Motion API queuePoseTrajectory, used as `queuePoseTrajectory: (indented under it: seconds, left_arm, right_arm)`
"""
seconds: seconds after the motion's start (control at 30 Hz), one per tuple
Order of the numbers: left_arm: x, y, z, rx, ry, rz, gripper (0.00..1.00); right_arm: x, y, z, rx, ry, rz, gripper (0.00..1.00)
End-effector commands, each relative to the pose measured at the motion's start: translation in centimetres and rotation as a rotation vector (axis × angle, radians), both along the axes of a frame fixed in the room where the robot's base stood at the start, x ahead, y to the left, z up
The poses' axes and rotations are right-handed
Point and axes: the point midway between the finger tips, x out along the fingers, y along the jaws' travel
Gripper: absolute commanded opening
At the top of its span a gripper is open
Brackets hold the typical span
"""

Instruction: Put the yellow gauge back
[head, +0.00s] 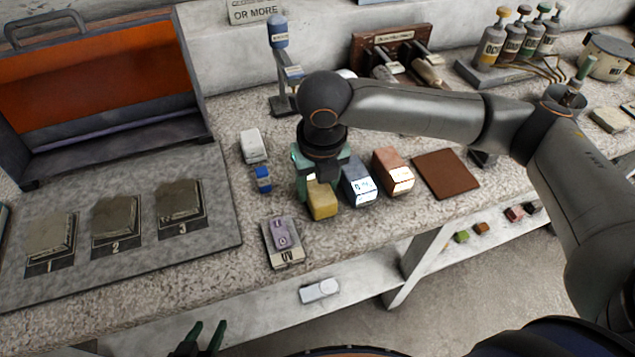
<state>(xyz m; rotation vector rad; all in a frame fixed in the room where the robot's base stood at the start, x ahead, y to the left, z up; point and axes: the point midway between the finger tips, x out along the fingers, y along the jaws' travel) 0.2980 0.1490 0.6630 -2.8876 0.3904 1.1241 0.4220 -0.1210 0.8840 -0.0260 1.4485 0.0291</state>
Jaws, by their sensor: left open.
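A yellow block (322,203), which looks like the yellow gauge, is at the left end of a row of blocks on the speckled counter. My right gripper (318,180) points down over it, with green fingers beside its upper part. The gripper and wrist hide the back of the block, and I cannot tell whether the fingers press on it or whether it is lifted. My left gripper (203,338) is open and empty at the bottom left, in front of the counter and far from the yellow block.
A blue-grey block (358,182) and a reddish block (393,172) stand close to the right, then a flat brown square (446,174). A purple device on a UV plate (283,257) lies in front. A slab with numbered plates (225,215) is left.

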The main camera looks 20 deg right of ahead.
Motion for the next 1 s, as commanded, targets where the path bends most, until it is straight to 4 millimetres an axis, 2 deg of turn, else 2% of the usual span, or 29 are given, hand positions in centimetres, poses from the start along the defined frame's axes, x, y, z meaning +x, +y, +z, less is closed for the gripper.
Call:
queuePoseTrajectory:
  seconds: [0.03,0.27,0.57,0.77,1.0]
  left_arm:
    - [0.0,0.0,0.0,0.000,-0.002,0.000,0.50]
    - [0.0,0.0,0.0,0.000,-0.003,0.000,0.50]
    - [-0.3,0.1,-0.6,0.003,0.008,0.000,0.50]
    - [-0.3,0.2,0.1,0.004,0.006,0.002,0.50]
    - [-0.5,0.6,0.7,0.008,0.004,0.009,0.50]
  right_arm:
    - [0.0,0.0,0.0,0.000,0.000,0.000,0.59]
    - [0.0,0.0,0.0,0.000,0.001,0.000,0.85]
    - [0.0,0.0,0.3,0.000,-0.001,0.000,0.85]
    - [-0.3,0.0,3.4,0.002,-0.003,0.001,0.85]
    - [-0.9,0.0,8.6,0.001,-0.003,0.000,0.85]
